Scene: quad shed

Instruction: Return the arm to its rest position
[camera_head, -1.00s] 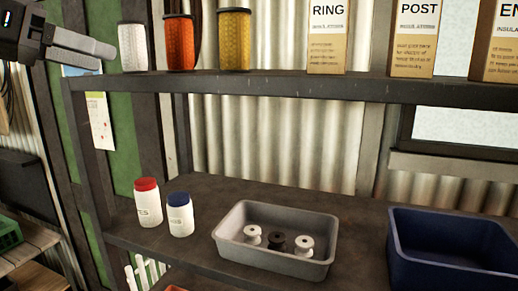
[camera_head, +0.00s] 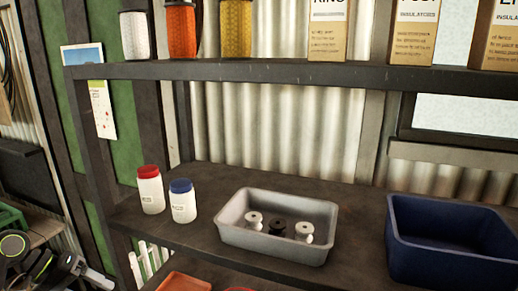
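My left arm comes in at the lower left corner, in front of the lower shelf's left end. Its gripper (camera_head: 92,275) points right and down, and the bottom edge of the picture cuts it close. I cannot tell whether its fingers are apart or closed. Nothing shows held in the part I see. My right gripper is not in view.
The lower shelf holds a red-lidded jar (camera_head: 150,190), a blue-lidded jar (camera_head: 182,201), a grey tray (camera_head: 245,238) with white and dark insulators, and a blue bin (camera_head: 440,268). Spools and boxes stand on the upper shelf (camera_head: 280,74).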

